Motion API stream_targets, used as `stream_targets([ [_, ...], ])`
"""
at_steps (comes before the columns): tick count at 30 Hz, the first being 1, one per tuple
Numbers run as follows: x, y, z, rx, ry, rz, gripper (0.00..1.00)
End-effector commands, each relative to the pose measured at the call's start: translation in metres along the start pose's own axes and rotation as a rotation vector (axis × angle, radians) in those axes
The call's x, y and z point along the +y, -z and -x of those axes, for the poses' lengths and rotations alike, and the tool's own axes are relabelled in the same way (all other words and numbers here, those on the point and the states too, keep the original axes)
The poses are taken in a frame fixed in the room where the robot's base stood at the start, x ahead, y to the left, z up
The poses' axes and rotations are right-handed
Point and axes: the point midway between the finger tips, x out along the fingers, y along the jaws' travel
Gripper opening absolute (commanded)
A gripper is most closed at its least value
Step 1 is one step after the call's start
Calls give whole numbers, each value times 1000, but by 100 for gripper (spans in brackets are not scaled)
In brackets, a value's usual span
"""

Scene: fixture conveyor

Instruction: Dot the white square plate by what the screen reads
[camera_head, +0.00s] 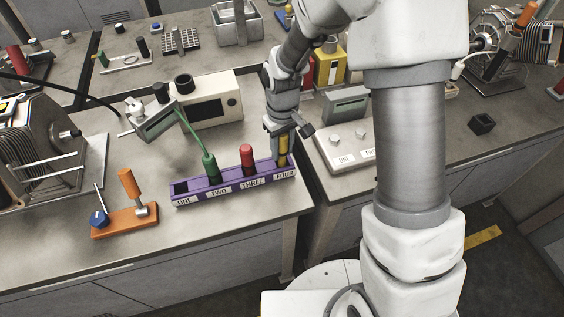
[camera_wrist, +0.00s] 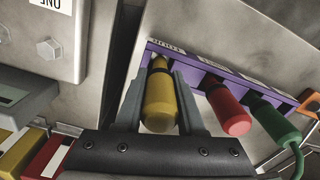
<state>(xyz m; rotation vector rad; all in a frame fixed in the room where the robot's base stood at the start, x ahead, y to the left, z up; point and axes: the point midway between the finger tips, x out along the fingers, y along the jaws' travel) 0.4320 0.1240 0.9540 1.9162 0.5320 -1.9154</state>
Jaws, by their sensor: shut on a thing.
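My gripper (camera_head: 281,148) is shut on a yellow marker-like tool (camera_head: 283,158) at slot FOUR of the purple rack (camera_head: 232,192). In the wrist view my fingers (camera_wrist: 161,82) stand either side of the yellow tool (camera_wrist: 160,105), whose far end is at the rack (camera_wrist: 212,68). A red tool (camera_head: 247,158) stands in slot THREE and a green one (camera_head: 210,167), with a green cord, in slot TWO. Slot ONE looks empty. A grey unit (camera_head: 347,104) stands behind a pale block (camera_head: 348,146) with bolts and labels. I cannot make out a screen reading or clearly identify the white square plate.
An orange stand (camera_head: 125,218) with an upright handle is left of the rack. A white instrument (camera_head: 213,101) and a tilted grey box (camera_head: 158,120) stand behind it. A yellow container (camera_head: 329,66) is behind my arm. A gap separates the two benches right of the rack.

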Motion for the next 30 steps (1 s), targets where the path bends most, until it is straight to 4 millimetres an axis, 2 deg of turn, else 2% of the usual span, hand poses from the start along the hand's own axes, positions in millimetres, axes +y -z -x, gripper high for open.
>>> stream_targets([
  [13, 0, 0, -14, 0, 0, 0, 0],
  [30, 0, 0, -16, 0, 0, 0, 0],
])
